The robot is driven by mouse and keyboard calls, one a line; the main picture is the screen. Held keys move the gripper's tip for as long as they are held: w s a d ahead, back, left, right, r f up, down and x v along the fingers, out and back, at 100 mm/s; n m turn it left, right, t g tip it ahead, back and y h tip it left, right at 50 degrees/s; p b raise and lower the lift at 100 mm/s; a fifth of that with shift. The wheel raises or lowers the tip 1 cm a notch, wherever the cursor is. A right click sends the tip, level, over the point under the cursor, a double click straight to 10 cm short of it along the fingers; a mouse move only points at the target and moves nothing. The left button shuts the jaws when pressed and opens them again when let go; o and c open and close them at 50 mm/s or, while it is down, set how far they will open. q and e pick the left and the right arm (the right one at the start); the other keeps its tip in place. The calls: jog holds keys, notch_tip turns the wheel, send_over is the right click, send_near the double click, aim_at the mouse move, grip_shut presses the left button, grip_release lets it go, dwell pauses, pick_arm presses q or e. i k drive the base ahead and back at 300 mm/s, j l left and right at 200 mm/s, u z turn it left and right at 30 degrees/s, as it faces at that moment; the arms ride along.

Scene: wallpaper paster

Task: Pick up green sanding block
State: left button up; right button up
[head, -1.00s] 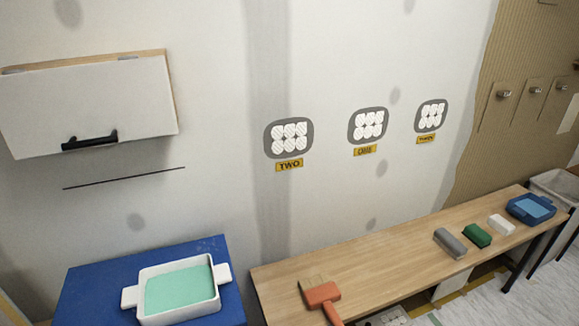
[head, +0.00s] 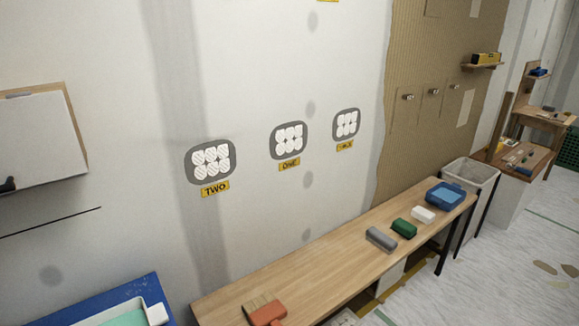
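The green sanding block (head: 404,228) lies on the long wooden bench (head: 330,253), toward its right part. A grey block (head: 381,239) lies just left of it and a white block (head: 424,215) just right of it, with small gaps between them. Neither of my grippers shows in the head view.
A blue tray (head: 446,195) sits at the bench's right end. A brush with an orange handle (head: 266,313) lies at the near left end. A white bin (head: 470,175) stands past the bench. Open floor (head: 500,265) lies to the right of the bench.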

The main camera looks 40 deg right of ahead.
aim_at(402, 227)
jog(key=z, duration=1.95)
